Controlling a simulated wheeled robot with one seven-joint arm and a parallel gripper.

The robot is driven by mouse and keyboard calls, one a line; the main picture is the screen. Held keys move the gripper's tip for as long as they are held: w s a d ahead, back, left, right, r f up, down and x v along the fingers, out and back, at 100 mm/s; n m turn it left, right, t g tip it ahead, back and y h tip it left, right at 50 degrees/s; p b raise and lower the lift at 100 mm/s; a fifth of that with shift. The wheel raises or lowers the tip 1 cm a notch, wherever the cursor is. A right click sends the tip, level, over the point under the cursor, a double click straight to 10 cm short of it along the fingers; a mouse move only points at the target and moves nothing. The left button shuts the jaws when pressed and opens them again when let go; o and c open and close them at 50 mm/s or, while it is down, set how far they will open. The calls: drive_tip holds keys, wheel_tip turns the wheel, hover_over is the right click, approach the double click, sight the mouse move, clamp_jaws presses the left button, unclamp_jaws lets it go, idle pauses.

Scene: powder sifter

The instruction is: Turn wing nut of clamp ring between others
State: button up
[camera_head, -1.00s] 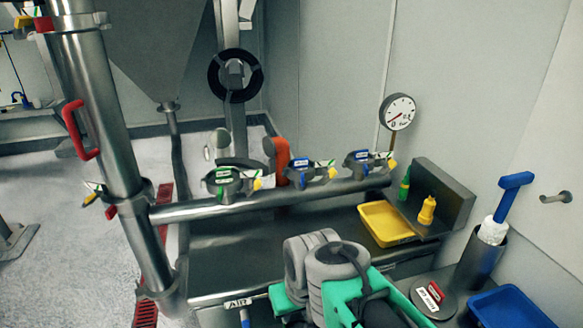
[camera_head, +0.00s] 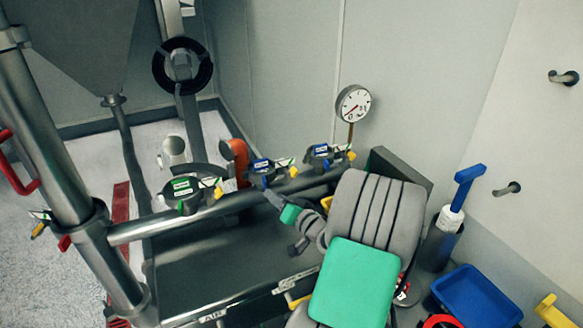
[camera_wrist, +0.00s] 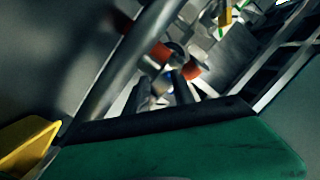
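Three clamp rings sit in a row on the steel pipe (camera_head: 222,205): a green-labelled one (camera_head: 183,192) at left, a blue-labelled middle one (camera_head: 262,167), and a blue-labelled one (camera_head: 318,153) at right. Each has a yellow piece on its right side; the middle one's (camera_head: 292,171) shows clear of my arm. I cannot tell the wing nut's exact shape. My gripper (camera_head: 272,197) is just below the middle clamp, partly hidden by my arm. In the blurred wrist view my gripper's two dark fingers (camera_wrist: 160,90) stand apart, with a small blue spot between them. Contact cannot be told.
An orange handle (camera_head: 239,160) stands behind the pipe, between the left and middle clamps. A pressure gauge (camera_head: 353,103) rises beyond the right clamp. A blue tray (camera_head: 477,296) lies at lower right. A yellow tray (camera_wrist: 25,145) shows in the wrist view.

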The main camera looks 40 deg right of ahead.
sight(291, 174)
drive_tip(key=s+d+r+m+t+h, duration=0.1)
drive_tip(key=s+d+r+m+h, duration=0.1)
drive_tip(key=s+d+m+h, duration=0.3)
drive_tip(key=shift+n+y, duration=0.7)
drive_tip(key=shift+n, duration=0.2)
drive_tip(key=p+x, duration=0.1)
drive_tip(key=x, duration=0.1)
drive_tip(key=p+x, duration=0.1)
drive_tip(key=x, duration=0.2)
drive_tip(key=d+x, duration=0.1)
drive_tip(key=x, duration=0.2)
drive_tip(key=shift+w+f+p, duration=0.1)
drive_tip(key=shift+f+p, duration=0.05)
drive_tip(key=shift+p, duration=0.25)
drive_tip(key=shift+w+d+f, duration=0.1)
drive_tip(key=shift+w, duration=0.3)
clamp_jaws()
